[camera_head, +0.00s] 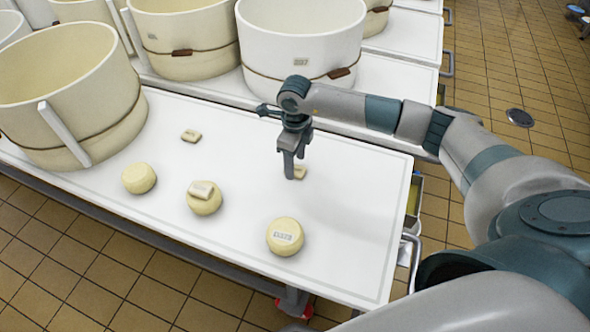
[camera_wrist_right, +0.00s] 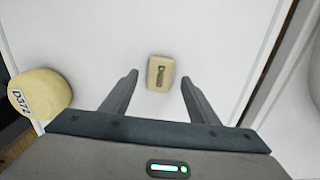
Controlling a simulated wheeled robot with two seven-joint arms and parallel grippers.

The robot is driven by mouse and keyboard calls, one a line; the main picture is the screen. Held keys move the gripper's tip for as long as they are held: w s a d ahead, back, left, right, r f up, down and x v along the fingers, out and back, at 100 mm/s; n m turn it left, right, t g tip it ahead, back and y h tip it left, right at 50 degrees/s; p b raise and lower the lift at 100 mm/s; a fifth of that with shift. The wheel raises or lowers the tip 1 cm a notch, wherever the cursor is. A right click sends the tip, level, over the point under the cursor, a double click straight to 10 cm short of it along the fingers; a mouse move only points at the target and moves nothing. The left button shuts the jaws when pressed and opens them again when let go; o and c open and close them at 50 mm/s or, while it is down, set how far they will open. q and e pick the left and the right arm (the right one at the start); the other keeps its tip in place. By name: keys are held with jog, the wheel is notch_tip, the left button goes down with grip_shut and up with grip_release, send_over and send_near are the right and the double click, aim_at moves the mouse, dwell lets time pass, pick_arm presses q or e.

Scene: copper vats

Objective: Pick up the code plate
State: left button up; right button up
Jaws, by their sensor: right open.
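A small cream code plate (camera_head: 300,172) lies on the white table, partly hidden behind my right gripper (camera_head: 290,176) in the head view. In the right wrist view the plate (camera_wrist_right: 160,66) shows dark printed characters too small to read surely. The open fingers of my right gripper (camera_wrist_right: 159,78) point down towards it, one on each side in that view, with clear gaps. Nothing is between the fingers' inner faces in contact. Another similar plate (camera_head: 191,136) lies flat further left, and one more plate (camera_head: 201,188) rests on a cheese wheel. My left gripper is not in view.
Large cream vats (camera_head: 62,85) stand left and behind. The table's right end (camera_head: 360,225) is clear.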

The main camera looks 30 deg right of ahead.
jog(key=shift+f, duration=0.9)
jog(key=c, duration=1.1)
